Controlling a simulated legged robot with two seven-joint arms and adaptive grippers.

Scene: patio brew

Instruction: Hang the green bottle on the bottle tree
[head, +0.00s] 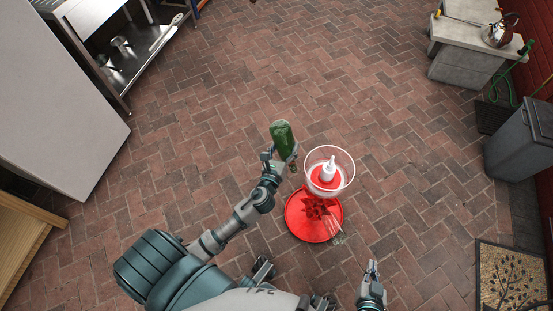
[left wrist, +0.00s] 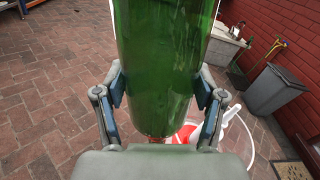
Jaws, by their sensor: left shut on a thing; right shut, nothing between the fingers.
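The green bottle (head: 282,137) is held off the ground by my left gripper (head: 279,163). In the left wrist view the bottle (left wrist: 158,65) fills the middle, with a finger pressed on each side. Its wide end points up and away in the head view; its other end is partly hidden by the gripper. The red bottle tree (head: 306,222) stands on the bricks just to the right of and below the bottle, apart from it. A clear bowl (head: 345,165) with a white nozzle tops the tree. My right gripper (head: 372,268) is shut and empty, right of the tree.
A grey bin (head: 518,145) and a stone counter (head: 465,55) with a kettle (head: 497,34) stand at right. A doormat (head: 510,275) lies lower right. A metal shelf unit (head: 130,55) stands at upper left. The brick floor around the tree is mostly clear.

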